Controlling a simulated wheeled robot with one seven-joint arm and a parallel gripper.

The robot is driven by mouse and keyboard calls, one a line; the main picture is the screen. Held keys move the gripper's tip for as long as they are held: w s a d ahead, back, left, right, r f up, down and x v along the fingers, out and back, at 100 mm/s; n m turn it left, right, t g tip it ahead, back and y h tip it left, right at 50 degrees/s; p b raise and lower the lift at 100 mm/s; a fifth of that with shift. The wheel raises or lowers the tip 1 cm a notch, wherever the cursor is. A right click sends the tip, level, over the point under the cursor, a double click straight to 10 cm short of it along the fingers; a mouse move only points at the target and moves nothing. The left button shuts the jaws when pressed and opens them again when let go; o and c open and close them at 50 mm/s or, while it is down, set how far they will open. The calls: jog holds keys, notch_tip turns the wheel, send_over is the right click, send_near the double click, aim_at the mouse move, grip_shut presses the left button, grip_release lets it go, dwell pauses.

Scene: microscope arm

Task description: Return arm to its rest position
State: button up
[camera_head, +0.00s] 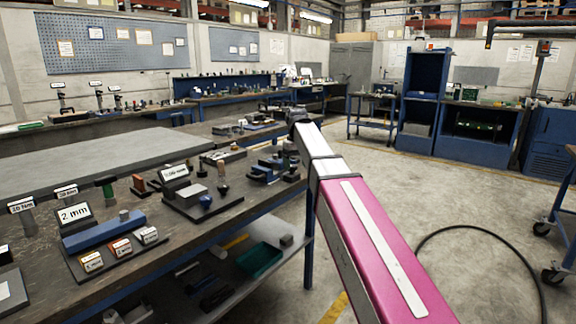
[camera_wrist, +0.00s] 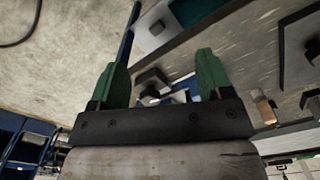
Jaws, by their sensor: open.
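My gripper (camera_wrist: 160,78) shows in the wrist view with its two green fingers spread apart and nothing between them. Beyond the fingers is the edge of a workbench (camera_wrist: 245,50), with a dark fixture with a light knob (camera_wrist: 152,95) partly visible in the gap between them. In the head view my pink and silver arm stretches from the bottom right up toward the far end of the workbench (camera_head: 190,240).
The bench holds a 2 mm sign (camera_head: 75,213), small labelled blocks (camera_head: 120,247) and blue fixtures (camera_head: 270,168). A lower shelf carries a green tray (camera_head: 260,260). A black cable (camera_head: 480,228) lies on the floor at right. Open floor (camera_head: 400,185) lies beyond my arm.

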jog(key=s+d+f+m, duration=0.1)
jog(key=s+d+f, duration=0.4)
jog(key=s+f, duration=0.3)
jog(key=s+d+f+m, duration=0.2)
jog(key=s+d+f, duration=0.3)
jog(key=f, duration=1.1)
jog(key=s+d+f+m, duration=0.1)
jog(key=s+d+f, duration=0.5)
jog(key=s+f, duration=0.4)
notch_tip(320, 180, down, 3)
jog(key=shift+s+r+m, duration=0.1)
jog(key=shift+s+m, duration=0.3)
